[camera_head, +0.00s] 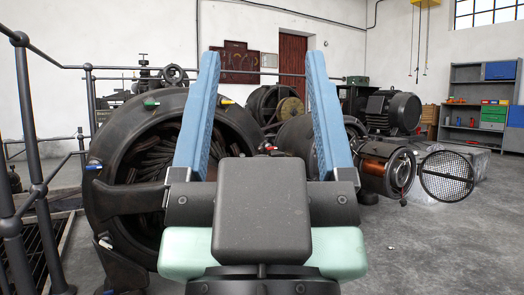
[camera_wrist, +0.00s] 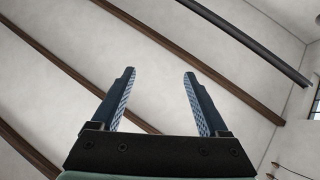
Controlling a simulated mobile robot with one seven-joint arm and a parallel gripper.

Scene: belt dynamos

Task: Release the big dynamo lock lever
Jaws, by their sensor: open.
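The big dynamo (camera_head: 104,205) stands at the left in the head view, a large dark round housing with an open front and windings inside. Small coloured handles sit around its rim: a green one (camera_head: 150,102), a blue one (camera_head: 94,166) and a pale one (camera_head: 105,243). I cannot tell which of them is the lock lever. My gripper (camera_head: 264,58) is raised in front of the camera, its blue fingers wide apart with nothing between them. It hides the dynamo's right side. In the wrist view my gripper (camera_wrist: 159,75) is open and points toward the ceiling.
A dark railing (camera_head: 30,130) runs along the left. A smaller machine with copper windings (camera_head: 376,170) and a round mesh cover (camera_head: 446,176) stand at the right. Behind are a motor (camera_head: 392,112) and a shelf (camera_head: 462,100).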

